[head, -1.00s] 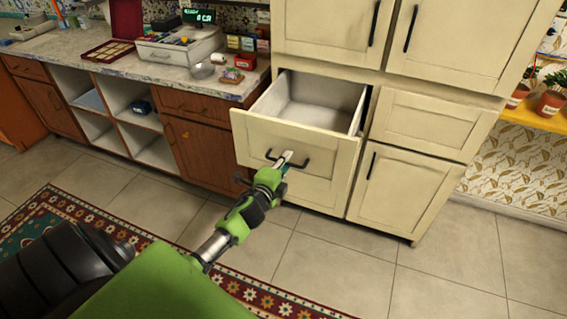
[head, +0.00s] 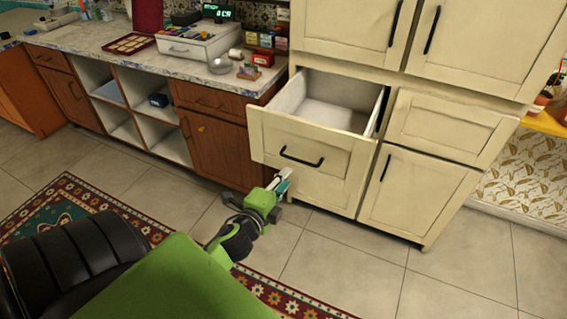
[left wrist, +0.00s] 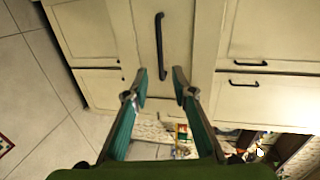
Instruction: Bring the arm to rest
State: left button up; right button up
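My left gripper (head: 282,180) is in front of the cream cabinet, low and just below the open drawer's front. In the left wrist view the gripper (left wrist: 160,78) has its two teal fingers spread apart with nothing between them. The cream drawer (head: 310,150) is pulled out and looks empty inside. Its black handle (head: 302,157) is free of the gripper; a dark handle (left wrist: 160,45) also shows ahead of the fingers in the left wrist view. My right gripper is in neither view.
A counter (head: 95,36) at the left holds a white drawer box (head: 195,45), a bowl (head: 220,66) and small boxes. A patterned rug (head: 70,195) lies on the tiled floor. The floor right of my arm is clear. A yellow shelf (head: 545,122) stands far right.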

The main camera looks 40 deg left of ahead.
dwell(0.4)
pick_arm(q)
jog(key=s+d+f+n+g+h, duration=0.15)
jog(key=s+f, duration=0.25)
jog(key=f, duration=0.6)
jog(key=s+d+f+n+g, duration=0.2)
jog(key=s+f+n+g, duration=0.15)
jog(key=f, duration=0.65)
jog(key=s+d+f+n+g+h, duration=0.15)
jog(key=s+f, duration=0.35)
jog(key=f, duration=0.5)
jog(key=s+d+f+n+g, duration=0.3)
jog(key=s+f, duration=0.6)
jog(key=s, duration=0.6)
jog(key=s+d+f+n+g, duration=0.3)
jog(key=s+d+f, duration=0.3)
jog(key=s+f, duration=0.4)
jog(key=s+g, duration=0.1)
jog(key=s, duration=0.4)
jog(key=shift+d+g+h, duration=0.2)
jog(key=shift+g+h, duration=0.15)
jog(key=shift+h, duration=0.05)
jog(key=shift+f, duration=0.1)
